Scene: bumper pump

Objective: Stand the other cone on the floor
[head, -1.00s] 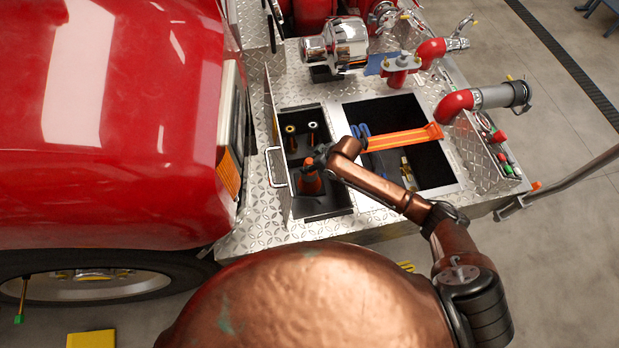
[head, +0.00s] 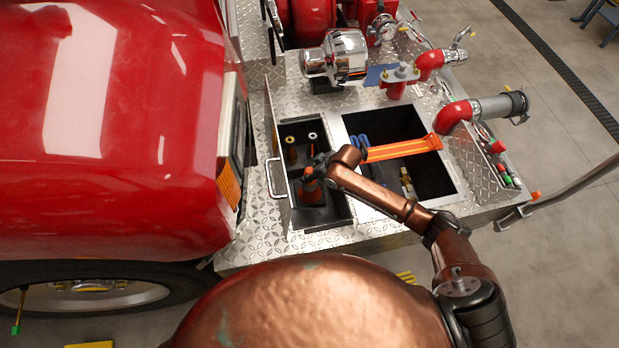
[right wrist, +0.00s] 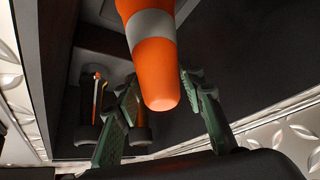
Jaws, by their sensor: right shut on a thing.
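The orange cone (head: 311,190) with a pale band stands in the narrow left compartment of the truck's bumper deck. My right gripper (head: 314,170) is at the cone's top and shut on it. In the right wrist view the cone (right wrist: 158,70) sits between the two dark green fingers of the gripper (right wrist: 158,88), its tip toward the palm. The cone's base is hidden in that view. No second cone can be made out. My left gripper is not in view.
The open compartment (head: 345,212) has metal walls close around the cone. An orange strap (head: 402,148) crosses the wider compartment to the right. Red pipe fittings (head: 455,115) and a chrome siren (head: 335,60) stand behind. Grey floor (head: 570,240) is clear at the right.

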